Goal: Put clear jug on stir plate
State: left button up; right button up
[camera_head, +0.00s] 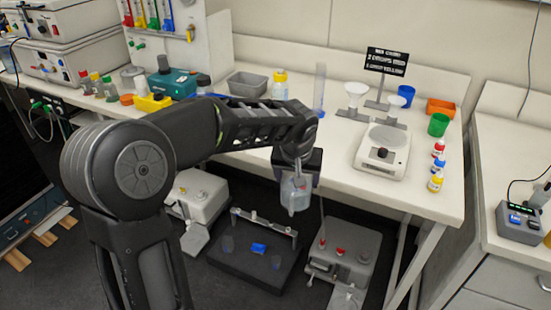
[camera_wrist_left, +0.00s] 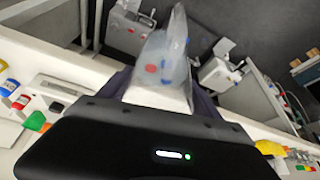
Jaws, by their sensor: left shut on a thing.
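The clear jug (camera_head: 296,193) is a see-through vessel hanging in front of the bench's front edge, below the bench top level in the head view. My left gripper (camera_head: 298,172) is shut on its upper part. In the left wrist view the clear jug (camera_wrist_left: 168,58) shows beyond the gripper body, with the floor behind it. The stir plate (camera_head: 394,140) is a white box with a dark knob on the bench, to the right of the jug and apart from it. Its top looks bare. My right gripper is not in view.
Funnels on a stand (camera_head: 355,93), a black sign (camera_head: 387,62), a green cup (camera_head: 438,125) and small bottles (camera_head: 436,184) surround the stir plate. A tall cylinder (camera_head: 319,90) and grey bin (camera_head: 248,84) stand left. Devices (camera_head: 340,255) sit below the bench.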

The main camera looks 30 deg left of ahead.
pick_arm(q)
jog(key=s+d+f+m+h, duration=0.1)
jog(key=s+d+f+m, duration=0.1)
jog(key=d+f+m, duration=0.2)
jog(key=d+f, duration=0.3)
jog(key=d, duration=0.3)
jog(key=shift+s+d+t+h, duration=0.15)
jog(key=shift+s+t+h, duration=0.05)
jog(key=shift+t+h, duration=0.1)
